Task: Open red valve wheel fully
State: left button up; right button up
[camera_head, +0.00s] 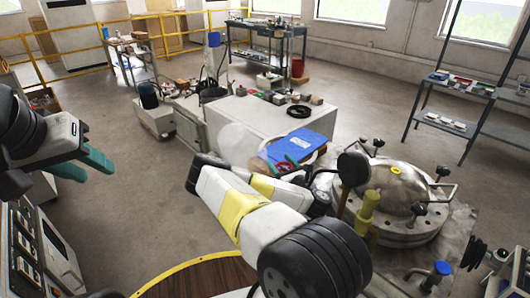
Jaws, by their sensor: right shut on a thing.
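A small piece of a red wheel (283,168) shows in the middle of the head view, just behind my bent right arm and below a blue box. Most of the wheel is hidden, so how far it is turned cannot be seen. My right gripper is at the wheel and shut on it; its fingertips are mostly hidden by my own white and yellow arm. My left gripper (84,167) hangs at the left, well away from the wheel. Its two teal fingers are apart, with nothing between them.
A round metal vessel (392,188) with clamp knobs stands right of my right arm. The blue box (303,146) lies before a light grey cabinet (240,125). A control panel (45,250) is at lower left. Open floor (130,215) lies between.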

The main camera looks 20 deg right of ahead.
jog(key=shift+a+n+y, duration=0.1)
jog(key=shift+n+y, duration=0.2)
jog(key=shift+y, duration=0.1)
jog(key=o, duration=1.4)
jog(key=shift+c, duration=0.2)
